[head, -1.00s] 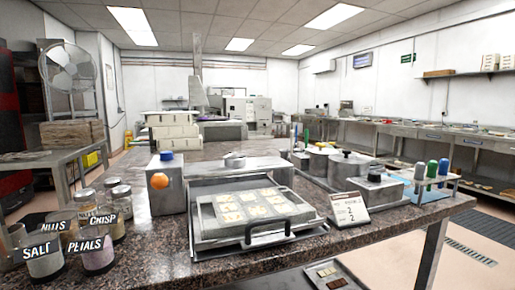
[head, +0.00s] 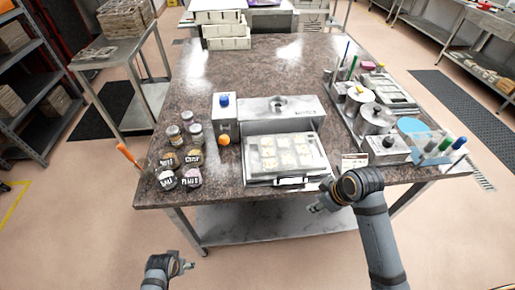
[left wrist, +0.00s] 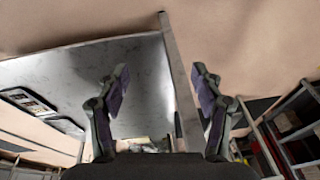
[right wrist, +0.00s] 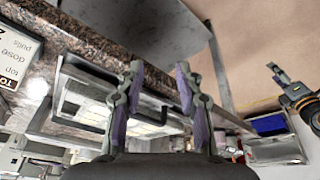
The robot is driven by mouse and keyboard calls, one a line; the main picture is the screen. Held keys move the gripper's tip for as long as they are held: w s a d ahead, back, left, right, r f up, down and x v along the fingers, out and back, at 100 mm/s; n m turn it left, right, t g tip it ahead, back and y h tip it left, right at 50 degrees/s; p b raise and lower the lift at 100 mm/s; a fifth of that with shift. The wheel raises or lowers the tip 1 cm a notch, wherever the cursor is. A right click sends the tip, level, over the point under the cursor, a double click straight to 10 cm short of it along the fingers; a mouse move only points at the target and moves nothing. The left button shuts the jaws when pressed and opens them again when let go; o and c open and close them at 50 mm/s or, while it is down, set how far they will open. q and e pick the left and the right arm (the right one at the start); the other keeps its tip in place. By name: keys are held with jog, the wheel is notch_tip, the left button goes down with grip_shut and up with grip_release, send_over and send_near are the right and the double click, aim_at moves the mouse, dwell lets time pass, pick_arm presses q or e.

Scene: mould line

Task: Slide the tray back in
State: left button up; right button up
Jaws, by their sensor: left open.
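The metal tray (head: 250,183) sticks out toward me from the steel station (head: 280,110) on the speckled counter. A pale mould with several filled cavities (head: 288,152) lies in it. Its dark bar handle (head: 292,181) is on the front edge, and the handle also shows in the right wrist view (right wrist: 92,117). My right gripper (head: 317,208) is open and empty, in front of and slightly right of the handle, apart from it. In the right wrist view its fingers (right wrist: 158,75) stand apart. My left gripper (head: 186,266) is open and empty, low before the counter.
A small sign card (head: 355,161) stands right of the tray. Pots (head: 374,118) and bottles (head: 445,145) fill the right side. The counter's front edge lies below the tray.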

jog(key=w+r+n+y, duration=0.1)
jog(key=w+r+n, duration=0.3)
jog(key=n+g+y, duration=0.1)
jog(key=n+y, duration=0.1)
jog(key=n, duration=0.5)
send_near(293, 174)
jog(key=b+x, duration=0.5)
jog(key=x, duration=0.1)
jog(key=shift+w+b, duration=0.1)
jog(key=shift+b, duration=0.3)
jog(key=shift+w+a+f+p, duration=0.1)
jog(key=shift+a+f+p, duration=0.1)
jog(key=shift+p, duration=0.25)
pick_arm(q)
jog(key=s+a+f+g, duration=0.1)
jog(key=s+f, duration=1.9)
jog(key=f, duration=0.4)
jog(key=shift+s+a+f+g, duration=0.2)
jog(key=shift+s+a+g, duration=0.05)
jog(key=shift+g, duration=0.05)
pick_arm(e)
jog(key=shift+a+f, duration=0.15)
jog(key=shift+f, duration=0.45)
jog(key=shift+w, duration=0.1)
grip_shut()
